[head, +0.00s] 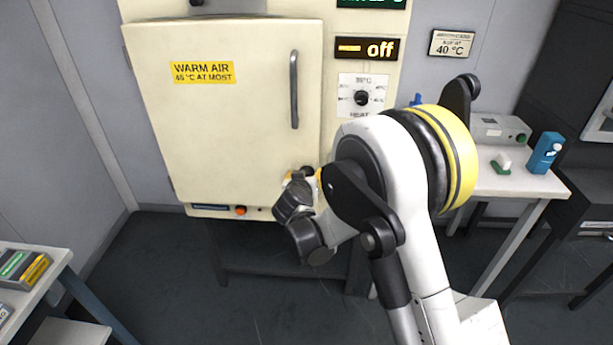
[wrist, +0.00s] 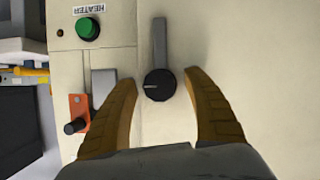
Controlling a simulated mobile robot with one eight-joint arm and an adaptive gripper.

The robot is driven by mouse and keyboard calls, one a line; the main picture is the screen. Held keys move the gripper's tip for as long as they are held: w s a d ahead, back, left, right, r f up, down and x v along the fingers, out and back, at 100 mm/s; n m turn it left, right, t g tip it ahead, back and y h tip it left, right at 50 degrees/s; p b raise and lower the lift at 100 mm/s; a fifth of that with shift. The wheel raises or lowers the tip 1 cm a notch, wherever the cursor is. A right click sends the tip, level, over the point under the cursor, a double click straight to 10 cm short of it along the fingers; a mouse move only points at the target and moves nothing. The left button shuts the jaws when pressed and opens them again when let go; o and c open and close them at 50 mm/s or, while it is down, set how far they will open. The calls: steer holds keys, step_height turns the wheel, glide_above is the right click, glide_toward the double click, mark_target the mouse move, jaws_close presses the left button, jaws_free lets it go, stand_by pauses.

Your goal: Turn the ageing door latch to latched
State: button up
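The ageing cabinet's cream door (head: 240,130) appears shut in the head view. What looks like its latch (wrist: 160,84) shows in the wrist view as a round black knob with a short white line pointing left. A grey bar (wrist: 160,40) extends from the knob toward the top of the picture. My gripper (wrist: 158,78) is open, with one tan finger on each side of the knob and gaps visible between. In the head view my gripper (head: 303,180) is at the door's lower right, and the latch is hidden there.
In the wrist view, a grey plate (wrist: 103,85), an orange piece with a dark knob (wrist: 77,115) and a green button (wrist: 87,28) lie left of the latch. A vertical door handle (head: 294,88) stands above my gripper. A side table (head: 515,180) is at right.

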jaws_close()
steer(key=n+h, duration=0.2)
steer(key=n, duration=0.1)
steer(key=n+t+h, duration=0.1)
steer(key=n+h, duration=0.1)
steer(key=n, duration=0.1)
steer(key=shift+n, duration=0.3)
steer(key=n+t+h, duration=0.1)
steer(key=n, duration=0.2)
steer(key=shift+n+h, duration=0.3)
steer(key=shift+n+t+h, duration=0.3)
steer(key=shift+n+t, duration=0.4)
steer(key=shift+n, duration=1.1)
